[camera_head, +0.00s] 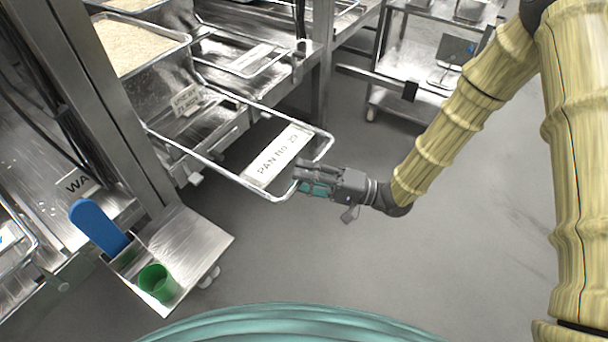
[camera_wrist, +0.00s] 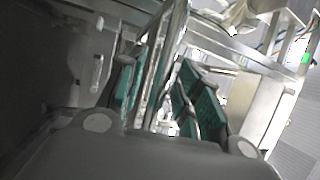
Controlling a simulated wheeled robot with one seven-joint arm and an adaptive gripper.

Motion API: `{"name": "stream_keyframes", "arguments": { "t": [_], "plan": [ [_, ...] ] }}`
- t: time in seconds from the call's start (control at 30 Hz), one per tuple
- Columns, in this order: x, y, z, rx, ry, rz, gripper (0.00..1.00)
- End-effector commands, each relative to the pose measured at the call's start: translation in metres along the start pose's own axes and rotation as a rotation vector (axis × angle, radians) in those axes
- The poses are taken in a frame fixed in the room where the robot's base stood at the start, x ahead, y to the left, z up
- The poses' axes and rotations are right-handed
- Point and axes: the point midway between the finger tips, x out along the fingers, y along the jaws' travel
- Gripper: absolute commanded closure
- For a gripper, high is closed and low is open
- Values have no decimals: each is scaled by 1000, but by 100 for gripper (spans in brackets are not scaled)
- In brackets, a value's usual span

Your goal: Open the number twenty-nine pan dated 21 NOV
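The pan's long wire handle (camera_head: 222,173) sticks out from the rack over the floor. Its white plate (camera_head: 277,155) reads PAN No. and what looks like 29. A date label (camera_head: 186,101) on the pan's front is too small to read surely. My gripper (camera_head: 303,181) is at the handle's near right corner, coming from the right. In the wrist view, its teal-padded fingers (camera_wrist: 158,90) stand apart on either side of bright metal bars (camera_wrist: 160,65). Whether the pads touch the bar is hard to see. The pan's interior is mostly hidden.
A rice-filled pan (camera_head: 130,45) sits above left, with another labelled handle (camera_head: 249,60) behind. A small metal shelf (camera_head: 200,240) at lower left holds a green cup (camera_head: 157,281) and a blue object (camera_head: 98,226). A cart (camera_head: 412,60) stands at the back. Floor around my arm is clear.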

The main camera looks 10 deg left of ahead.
Motion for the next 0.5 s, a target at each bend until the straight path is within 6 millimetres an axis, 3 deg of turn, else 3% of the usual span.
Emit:
{"name": "stream_keyframes", "arguments": {
  "t": [0.3, 0.5],
  "plan": [
    [-2, 0, 0, 0, 0, -1, 65],
    [-24, 0, 0, 0, 2, -1, 65]
  ]
}}
